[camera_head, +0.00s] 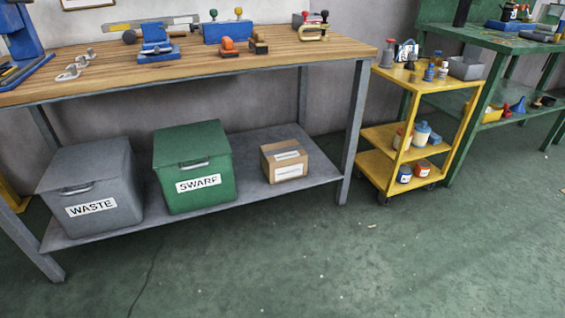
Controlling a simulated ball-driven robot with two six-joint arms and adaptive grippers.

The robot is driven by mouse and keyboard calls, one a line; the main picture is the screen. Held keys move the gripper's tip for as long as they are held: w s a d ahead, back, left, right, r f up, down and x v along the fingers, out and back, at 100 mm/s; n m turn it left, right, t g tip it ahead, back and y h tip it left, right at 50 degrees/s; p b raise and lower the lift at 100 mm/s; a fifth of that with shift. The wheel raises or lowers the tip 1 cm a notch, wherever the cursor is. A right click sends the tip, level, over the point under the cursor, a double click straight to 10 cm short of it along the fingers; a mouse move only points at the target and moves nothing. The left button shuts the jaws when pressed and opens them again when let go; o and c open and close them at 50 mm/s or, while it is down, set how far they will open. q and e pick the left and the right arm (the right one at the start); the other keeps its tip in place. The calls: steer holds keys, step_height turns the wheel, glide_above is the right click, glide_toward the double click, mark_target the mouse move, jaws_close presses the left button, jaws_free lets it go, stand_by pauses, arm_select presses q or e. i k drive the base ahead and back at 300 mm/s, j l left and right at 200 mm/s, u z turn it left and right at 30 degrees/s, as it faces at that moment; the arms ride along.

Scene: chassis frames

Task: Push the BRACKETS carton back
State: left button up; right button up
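A small brown cardboard carton (285,161) stands upright on the grey lower shelf (250,205) of the workbench, near the shelf's right end. White labels show on it, but their print is too small to read, so I cannot confirm that it says BRACKETS. Its front face is close to the shelf's front edge. It stands to the right of the green SWARF bin (196,168), with a gap between them. Neither of my grippers is in view.
A grey WASTE bin (92,185) stands left on the shelf. The wooden benchtop (270,58) overhangs the shelf, and a grey leg (355,130) stands right of the carton. A yellow cart (388,140) is farther right. The green floor in front is clear.

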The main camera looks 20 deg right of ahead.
mark_target(284, 161)
steer(key=i+l, duration=0.15)
steer(key=l, duration=0.25)
steer(key=i+l, duration=0.2)
steer(key=l, duration=0.2)
steer(key=i+l, duration=0.15)
steer(key=l, duration=0.25)
steer(key=i+l, duration=0.2)
steer(key=l, duration=0.2)
steer(key=i+l, duration=0.15)
steer(key=l, duration=0.25)
steer(key=i+l, duration=0.2)
steer(key=l, duration=0.2)
steer(key=i+l, duration=0.15)
steer(key=l, duration=0.25)
steer(key=i+l, duration=0.2)
steer(key=l, duration=0.2)
steer(key=j+u, duration=0.05)
